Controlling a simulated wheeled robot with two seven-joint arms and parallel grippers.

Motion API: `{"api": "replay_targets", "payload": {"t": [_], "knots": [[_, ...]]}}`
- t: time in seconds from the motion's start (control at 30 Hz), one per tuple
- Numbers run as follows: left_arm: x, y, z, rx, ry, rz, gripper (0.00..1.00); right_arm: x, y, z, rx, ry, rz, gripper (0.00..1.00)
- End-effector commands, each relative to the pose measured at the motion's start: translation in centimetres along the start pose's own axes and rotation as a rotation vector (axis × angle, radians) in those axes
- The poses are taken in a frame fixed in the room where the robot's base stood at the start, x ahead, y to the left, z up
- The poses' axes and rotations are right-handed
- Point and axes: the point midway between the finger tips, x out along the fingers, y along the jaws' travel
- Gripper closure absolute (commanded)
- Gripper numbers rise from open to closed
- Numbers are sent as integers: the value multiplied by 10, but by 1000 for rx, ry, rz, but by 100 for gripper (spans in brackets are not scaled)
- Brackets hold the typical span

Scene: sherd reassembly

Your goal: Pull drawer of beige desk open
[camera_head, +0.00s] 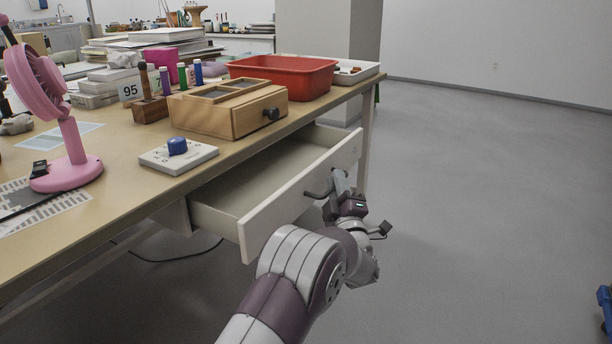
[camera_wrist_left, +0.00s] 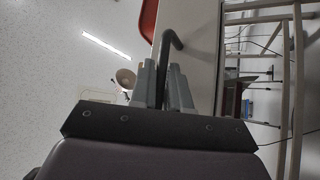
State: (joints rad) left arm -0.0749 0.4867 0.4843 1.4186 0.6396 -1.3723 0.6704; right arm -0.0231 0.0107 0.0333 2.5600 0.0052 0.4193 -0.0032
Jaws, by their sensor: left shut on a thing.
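The beige desk (camera_head: 108,212) stands at the left in the head view. Its drawer (camera_head: 302,190) is pulled well out, and its empty-looking inside shows. The drawer's dark bar handle (camera_head: 318,194) is on the front panel; it also shows in the left wrist view (camera_wrist_left: 168,45). My left gripper (camera_head: 338,184) is at the drawer front, shut on the handle. In the left wrist view, my left gripper's fingers (camera_wrist_left: 165,85) stand on both sides of the handle. Part of the handle is hidden by the fingers. My right gripper is not in view.
On the desk are a red tray (camera_head: 283,72), a wooden box (camera_head: 228,108), a white switch plate (camera_head: 178,157) with a blue knob, and a pink fan (camera_head: 62,120). A cable (camera_head: 165,258) lies on the floor below. The floor at the right is mostly clear.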

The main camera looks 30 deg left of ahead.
Motion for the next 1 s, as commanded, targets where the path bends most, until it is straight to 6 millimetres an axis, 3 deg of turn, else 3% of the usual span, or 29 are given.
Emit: {"api": "replay_targets", "payload": {"t": [0.2, 0.43, 0.63, 1.0], "knots": [[-39, 35, 39, 0, -5, 0, 100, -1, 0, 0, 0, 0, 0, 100], [-66, 60, 66, 1, -3, -2, 100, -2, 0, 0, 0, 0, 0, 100], [-77, 70, 77, 2, -1, -2, 100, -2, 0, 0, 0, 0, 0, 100], [-80, 73, 80, 3, -1, -2, 100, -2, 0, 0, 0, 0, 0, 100]]}}
